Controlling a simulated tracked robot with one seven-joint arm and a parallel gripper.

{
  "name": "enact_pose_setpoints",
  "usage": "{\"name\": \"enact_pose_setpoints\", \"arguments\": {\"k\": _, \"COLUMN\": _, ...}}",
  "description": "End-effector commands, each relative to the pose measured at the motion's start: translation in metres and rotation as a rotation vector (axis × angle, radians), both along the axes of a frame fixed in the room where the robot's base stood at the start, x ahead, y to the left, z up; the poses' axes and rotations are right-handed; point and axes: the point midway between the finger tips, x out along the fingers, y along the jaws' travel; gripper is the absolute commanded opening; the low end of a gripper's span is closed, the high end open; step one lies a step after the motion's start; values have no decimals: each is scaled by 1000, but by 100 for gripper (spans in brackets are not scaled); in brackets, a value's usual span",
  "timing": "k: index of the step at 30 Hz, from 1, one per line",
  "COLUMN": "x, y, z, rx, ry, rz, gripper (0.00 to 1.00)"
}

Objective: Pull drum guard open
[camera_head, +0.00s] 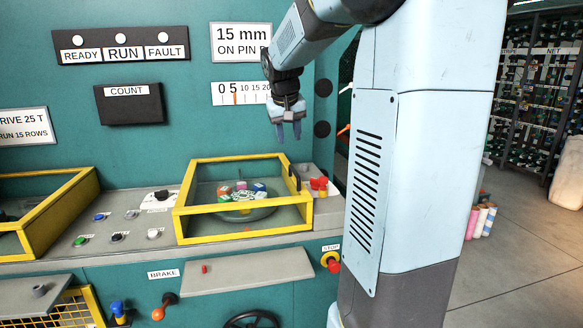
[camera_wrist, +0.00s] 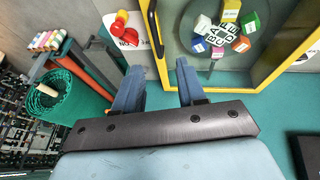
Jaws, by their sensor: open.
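The drum guard (camera_head: 243,233) is a yellow-framed clear box on the grey console. It sits down over a round drum (camera_head: 246,213) with coloured, lettered blocks on it. A dark bar handle (camera_head: 296,178) stands at the guard's right side. In the wrist view, the guard's yellow frame (camera_wrist: 262,92) fills the upper right and the dark handle (camera_wrist: 154,30) runs along its left edge. My gripper (camera_head: 288,134) is open and empty, above and behind the guard's right end. In the wrist view, its fingertips (camera_wrist: 157,72) point toward the handle, apart from it.
A red knob (camera_head: 319,183) sits right of the guard. A second yellow-framed guard (camera_head: 62,208) stands left, past several buttons. The green panel with signs rises behind. A red stop button (camera_head: 333,266) is on the front. Shelves stand at far right, with open floor before them.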

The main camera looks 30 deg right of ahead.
Motion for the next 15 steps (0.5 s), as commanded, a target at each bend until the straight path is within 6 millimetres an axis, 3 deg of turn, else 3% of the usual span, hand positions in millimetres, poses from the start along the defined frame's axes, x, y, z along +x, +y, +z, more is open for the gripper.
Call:
{"name": "enact_pose_setpoints", "arguments": {"k": 8, "x": 18, "y": -13, "z": -9, "rx": -18, "ry": 9, "rz": -17, "gripper": 40}}
{"name": "enact_pose_setpoints", "arguments": {"k": 15, "x": 28, "y": -23, "z": -41, "rx": -17, "ry": 12, "rz": -16, "gripper": 40}}
